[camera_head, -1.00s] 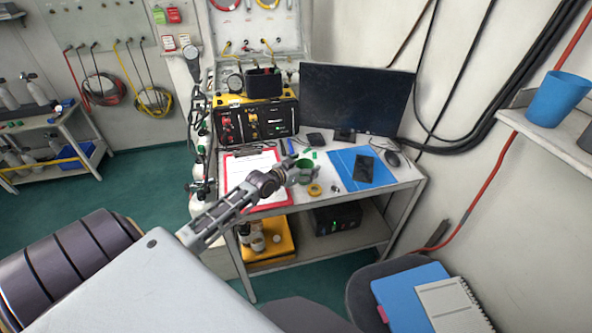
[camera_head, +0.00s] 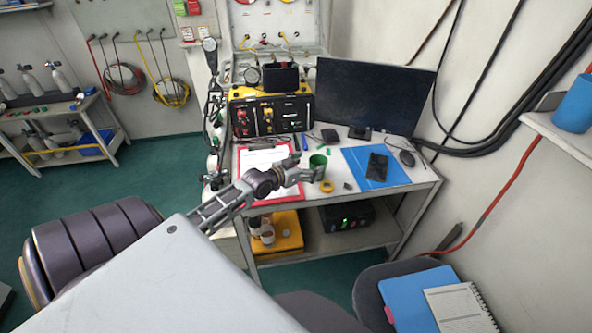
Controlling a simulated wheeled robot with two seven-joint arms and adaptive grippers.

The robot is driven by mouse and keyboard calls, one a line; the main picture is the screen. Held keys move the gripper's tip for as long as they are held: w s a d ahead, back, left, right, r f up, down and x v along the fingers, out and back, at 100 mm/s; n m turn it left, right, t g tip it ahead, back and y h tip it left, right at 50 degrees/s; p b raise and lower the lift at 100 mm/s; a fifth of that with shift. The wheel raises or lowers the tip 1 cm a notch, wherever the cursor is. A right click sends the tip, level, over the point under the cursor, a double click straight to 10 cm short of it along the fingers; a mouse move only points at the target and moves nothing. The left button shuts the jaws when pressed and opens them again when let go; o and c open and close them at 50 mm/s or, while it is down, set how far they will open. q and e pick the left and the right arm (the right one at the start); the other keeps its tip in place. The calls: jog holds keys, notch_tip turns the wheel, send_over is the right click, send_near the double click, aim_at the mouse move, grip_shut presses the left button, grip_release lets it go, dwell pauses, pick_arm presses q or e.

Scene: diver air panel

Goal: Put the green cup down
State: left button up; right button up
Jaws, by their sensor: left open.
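The green cup (camera_head: 317,163) stands upright on the white table (camera_head: 345,197), between the red clipboard and the blue folder. My left gripper (camera_head: 310,170) is open, just left of the cup and in front of its near side. I cannot tell whether a finger still touches the cup. My right gripper is not in view.
A yellow tape roll (camera_head: 327,186) lies just in front of the cup. The red clipboard (camera_head: 270,170) is left, the blue folder (camera_head: 374,168) with a dark phone right. A monitor (camera_head: 372,95) and yellow-black panel case (camera_head: 270,112) stand behind.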

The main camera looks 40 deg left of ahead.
pick_arm(q)
jog(key=shift+v, duration=2.9)
